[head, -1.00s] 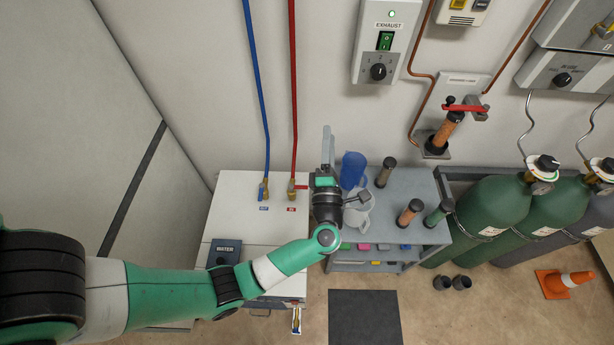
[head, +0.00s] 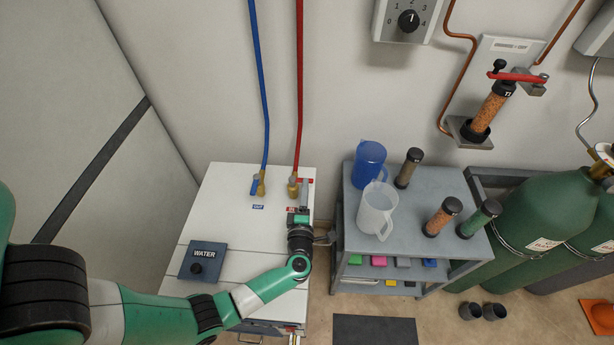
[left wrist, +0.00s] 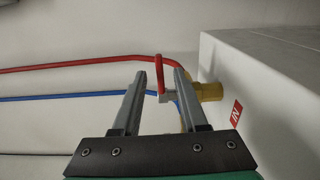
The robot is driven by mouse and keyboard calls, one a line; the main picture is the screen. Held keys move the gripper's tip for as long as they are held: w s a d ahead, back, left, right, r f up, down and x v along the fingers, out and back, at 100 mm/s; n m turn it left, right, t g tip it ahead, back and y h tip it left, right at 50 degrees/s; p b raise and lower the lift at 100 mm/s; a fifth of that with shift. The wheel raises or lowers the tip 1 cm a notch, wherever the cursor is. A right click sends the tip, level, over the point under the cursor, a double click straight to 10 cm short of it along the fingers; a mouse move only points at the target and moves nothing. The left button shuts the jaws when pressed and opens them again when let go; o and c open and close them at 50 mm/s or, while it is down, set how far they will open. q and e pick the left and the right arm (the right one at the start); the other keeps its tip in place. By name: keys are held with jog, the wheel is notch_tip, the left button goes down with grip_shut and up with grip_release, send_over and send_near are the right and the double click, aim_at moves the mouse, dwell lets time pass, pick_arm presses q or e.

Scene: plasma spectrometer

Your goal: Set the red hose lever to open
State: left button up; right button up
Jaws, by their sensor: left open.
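The red hose (head: 299,90) runs down the wall to a brass valve (head: 292,188) on the white cabinet, beside the red "IN" label (left wrist: 236,114). Its red lever (head: 306,181) points right, crosswise to the hose. My left gripper (head: 305,188) is just in front of the lever, partly covering the valve area. In the left wrist view its two fingers (left wrist: 158,88) are apart, and the red lever (left wrist: 159,74) shows in the gap between them near the tips. Nothing is gripped, and contact cannot be told. My right gripper is not in view.
The blue hose (head: 260,90) with its valve (head: 258,186) is just left. A "WATER" box (head: 204,260) sits on the cabinet (head: 225,205). A grey cart (head: 400,245) with a clear jug (head: 377,210) and blue jug (head: 369,162) stands right.

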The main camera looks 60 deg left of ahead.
pick_arm(q)
jog(key=b+x, duration=0.2)
jog(key=x, duration=0.4)
jog(key=shift+w+a+f, duration=0.1)
jog(key=shift+w+a, duration=0.05)
jog(key=shift+a, duration=0.15)
jog(key=shift+w+a, duration=0.15)
jog(key=shift+a, duration=0.05)
grip_shut()
